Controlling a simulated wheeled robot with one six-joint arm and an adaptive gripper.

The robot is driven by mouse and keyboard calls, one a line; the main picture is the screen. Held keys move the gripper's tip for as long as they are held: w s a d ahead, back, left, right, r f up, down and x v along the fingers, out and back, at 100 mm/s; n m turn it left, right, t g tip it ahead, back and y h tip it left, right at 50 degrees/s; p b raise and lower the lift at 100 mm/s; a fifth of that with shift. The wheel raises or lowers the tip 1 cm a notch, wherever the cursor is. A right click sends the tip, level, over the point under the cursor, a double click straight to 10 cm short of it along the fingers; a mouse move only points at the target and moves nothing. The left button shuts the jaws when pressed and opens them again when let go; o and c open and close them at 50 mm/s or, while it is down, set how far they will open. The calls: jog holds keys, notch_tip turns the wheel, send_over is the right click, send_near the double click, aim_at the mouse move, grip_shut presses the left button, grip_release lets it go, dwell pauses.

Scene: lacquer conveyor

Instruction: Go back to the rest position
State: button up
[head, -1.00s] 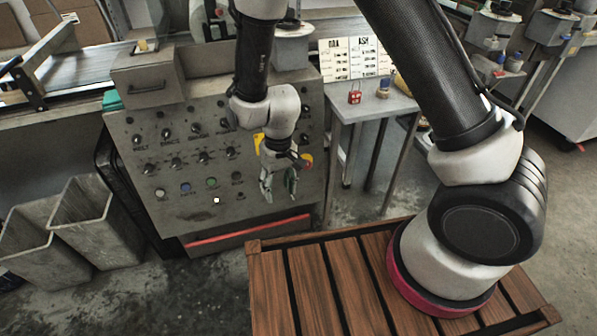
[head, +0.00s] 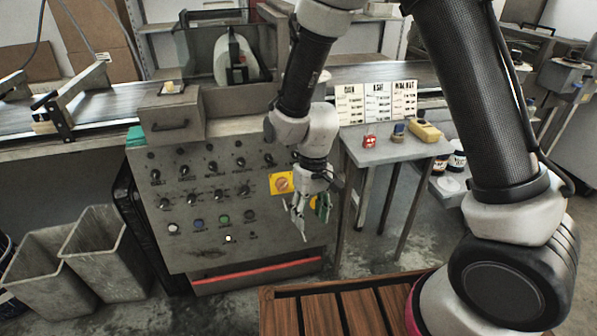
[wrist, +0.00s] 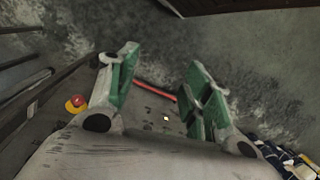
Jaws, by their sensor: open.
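My gripper (head: 309,214) hangs in front of the right part of the grey control panel (head: 190,176) in the head view, fingers pointing down. In the wrist view my gripper (wrist: 158,85) has its two green-padded fingers spread apart with nothing between them. Below the fingers the wrist view shows the floor, a red strip (wrist: 155,90) and a small lit button (wrist: 166,118).
A small side table (head: 385,152) right of the panel holds a red padlock (head: 369,140), other small items and upright cards (head: 376,103). Two grey bins (head: 105,252) stand on the floor at left. A conveyor (head: 103,98) runs behind. Wooden slats (head: 350,312) lie at the front.

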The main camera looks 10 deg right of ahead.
jog(key=shift+s, duration=0.1)
jog(key=s+d+r+m+t, duration=0.1)
jog(key=s+d+r, duration=0.3)
jog(key=d+r, duration=0.5)
jog(key=s+d+r+m+t, duration=0.1)
jog(key=s+d+r+t, duration=0.2)
jog(key=d+r, duration=0.6)
jog(key=s+d+r+m+t, duration=0.2)
jog(key=s+d+r, duration=0.3)
jog(key=d+r, duration=0.4)
notch_tip(320, 180, up, 2)
jog(key=shift+r+h, duration=0.25)
jog(key=shift+h, duration=0.05)
jog(key=shift+d, duration=0.1)
